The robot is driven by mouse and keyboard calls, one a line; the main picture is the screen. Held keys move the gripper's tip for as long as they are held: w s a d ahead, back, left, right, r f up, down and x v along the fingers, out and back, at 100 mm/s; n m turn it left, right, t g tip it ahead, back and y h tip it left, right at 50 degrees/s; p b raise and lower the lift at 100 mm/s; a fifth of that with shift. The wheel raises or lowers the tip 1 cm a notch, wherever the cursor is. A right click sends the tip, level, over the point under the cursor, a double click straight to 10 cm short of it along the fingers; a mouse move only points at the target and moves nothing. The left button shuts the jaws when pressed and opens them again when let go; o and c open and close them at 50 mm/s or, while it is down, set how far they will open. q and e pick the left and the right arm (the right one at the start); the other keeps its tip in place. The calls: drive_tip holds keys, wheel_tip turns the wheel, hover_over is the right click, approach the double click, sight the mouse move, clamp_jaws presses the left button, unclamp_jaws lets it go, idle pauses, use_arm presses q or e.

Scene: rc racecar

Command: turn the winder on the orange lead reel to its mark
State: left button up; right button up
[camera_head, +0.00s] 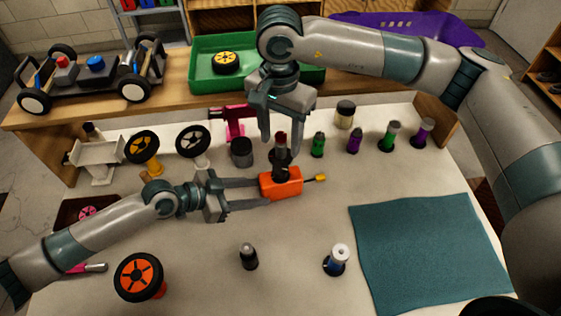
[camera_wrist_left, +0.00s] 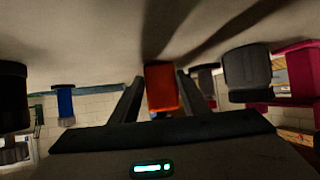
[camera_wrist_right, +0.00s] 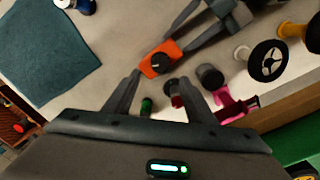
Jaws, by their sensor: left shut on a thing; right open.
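The orange lead reel (camera_head: 290,186) lies on the white table, with a yellow-tipped lead (camera_head: 318,178) out to its right. My left gripper (camera_head: 268,191) is shut on the reel from the left; in the left wrist view the reel (camera_wrist_left: 161,85) sits between its fingers. The dark round winder (camera_wrist_right: 159,60) is on the reel's upper face. My right gripper (camera_head: 275,152) is open, pointing down above the winder; in the right wrist view its fingers are apart, with the reel (camera_wrist_right: 147,68) beyond them. The mark is too small to make out.
Close behind the reel stand a dark grey cylinder (camera_head: 241,152), a pink stand (camera_head: 232,117) and several coloured bottles, including a green one (camera_head: 318,146). Wheels on posts stand to the left. A teal mat (camera_head: 425,245) lies to the right. The table in front of the reel has free room.

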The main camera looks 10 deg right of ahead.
sight(281, 168)
wheel_tip(281, 168, down, 9)
drive_tip(key=shift+f, duration=0.1)
idle(0.3)
drive_tip(key=c, duration=1)
drive_tip(key=shift+c, duration=0.2)
